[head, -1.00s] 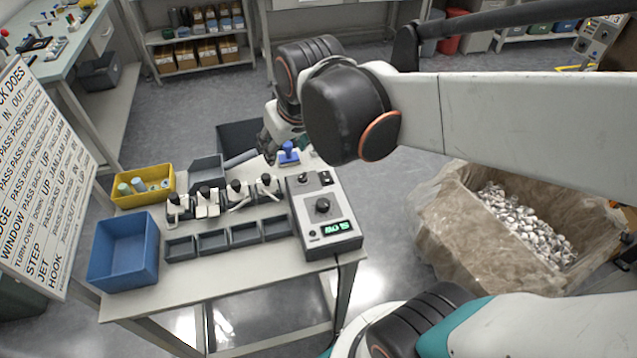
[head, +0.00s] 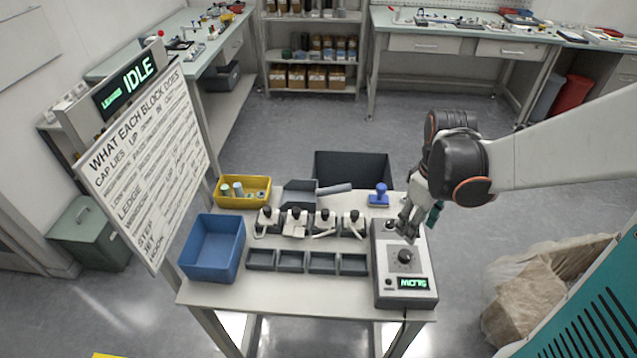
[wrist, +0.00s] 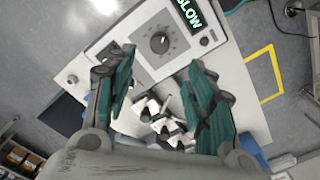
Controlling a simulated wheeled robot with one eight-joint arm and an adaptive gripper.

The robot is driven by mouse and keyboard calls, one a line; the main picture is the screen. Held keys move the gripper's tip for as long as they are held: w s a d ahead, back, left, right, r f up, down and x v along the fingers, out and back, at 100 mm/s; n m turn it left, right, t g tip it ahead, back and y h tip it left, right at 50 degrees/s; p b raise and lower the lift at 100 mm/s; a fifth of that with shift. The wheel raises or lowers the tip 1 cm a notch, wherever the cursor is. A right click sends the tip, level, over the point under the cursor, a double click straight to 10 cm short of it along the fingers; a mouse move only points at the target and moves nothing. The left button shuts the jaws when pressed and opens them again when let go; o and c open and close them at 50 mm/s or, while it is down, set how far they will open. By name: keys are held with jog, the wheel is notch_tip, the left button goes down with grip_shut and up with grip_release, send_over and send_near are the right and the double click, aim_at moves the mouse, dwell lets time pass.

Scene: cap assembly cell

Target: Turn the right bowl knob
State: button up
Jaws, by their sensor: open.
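The grey control box (head: 381,285) stands at the right end of the table, with a green "SLOW" display (head: 412,283). A large black knob (head: 404,257) sits in its middle; it also shows in the wrist view (wrist: 158,42) with dial marks around it. A smaller dark knob (head: 391,224) is at the box's far end. My gripper (head: 408,224) is over that far end and covers the area right of the small knob, so anything there is hidden. In the wrist view, its teal fingers (wrist: 160,65) are apart with nothing held; I cannot tell whether they touch the box.
Left of the box are several small fixtures (head: 295,222) and grey trays (head: 322,262). A blue stamp-like handle (head: 381,193) stands behind the box. A blue bin (head: 212,247) and yellow bin (head: 243,192) are at the left. A sign board (head: 150,160) shows "IDLE" above it.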

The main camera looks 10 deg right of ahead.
aim_at(406, 254)
notch_tip(406, 254, down, 11)
jog(key=b, duration=0.4)
jog(key=shift+f, duration=0.2)
jog(key=c, duration=1.1)
